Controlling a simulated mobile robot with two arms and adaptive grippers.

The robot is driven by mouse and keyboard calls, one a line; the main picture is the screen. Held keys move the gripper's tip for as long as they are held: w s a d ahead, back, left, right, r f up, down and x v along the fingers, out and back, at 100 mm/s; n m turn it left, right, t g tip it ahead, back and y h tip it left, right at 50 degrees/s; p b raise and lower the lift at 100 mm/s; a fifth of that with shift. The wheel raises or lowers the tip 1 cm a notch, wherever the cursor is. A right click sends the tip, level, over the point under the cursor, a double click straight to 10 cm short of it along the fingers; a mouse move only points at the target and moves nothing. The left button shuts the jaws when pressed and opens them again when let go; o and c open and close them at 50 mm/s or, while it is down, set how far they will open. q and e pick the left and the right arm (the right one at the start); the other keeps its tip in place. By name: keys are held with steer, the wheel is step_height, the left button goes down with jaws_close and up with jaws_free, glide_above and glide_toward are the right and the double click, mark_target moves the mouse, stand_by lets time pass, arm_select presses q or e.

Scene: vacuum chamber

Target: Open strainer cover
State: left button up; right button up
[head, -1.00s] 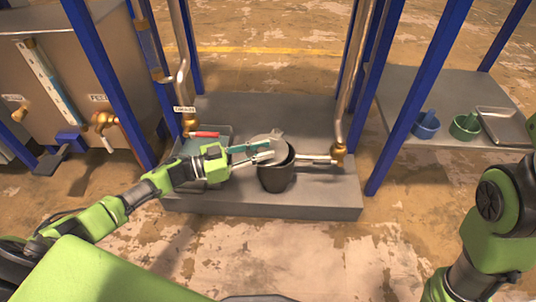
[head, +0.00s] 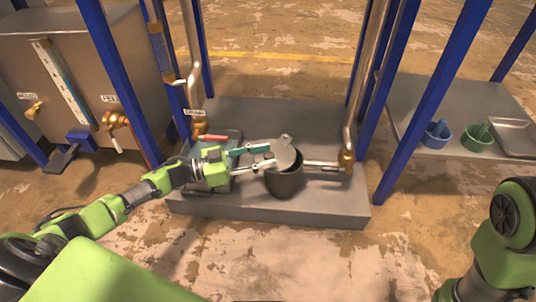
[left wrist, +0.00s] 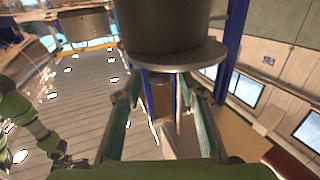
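The strainer (head: 285,184) is a dark round pot on the grey platform, also large at the top of the left wrist view (left wrist: 170,25). Its grey cover (head: 286,152) stands tilted up at the pot's rim, and the dark opening shows beside it. In the left wrist view the cover's disc (left wrist: 175,56) shows nearly edge-on. My left gripper (head: 272,156) reaches in from the left with its fingertips at the cover. Its teal fingers stand wide apart in the left wrist view (left wrist: 160,92). Whether they touch the cover is unclear. My right gripper is out of view.
A tray (head: 222,146) with a red-handled item lies left of the strainer. Pipes with brass fittings (head: 347,160) rise on both sides, between blue posts (head: 423,100). A side table (head: 408,98) at right holds blue and green containers.

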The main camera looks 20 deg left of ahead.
arm_select(q)
steer(key=v, duration=1)
steer(key=shift+s+a, duration=0.15)
steer(key=shift+a, duration=0.05)
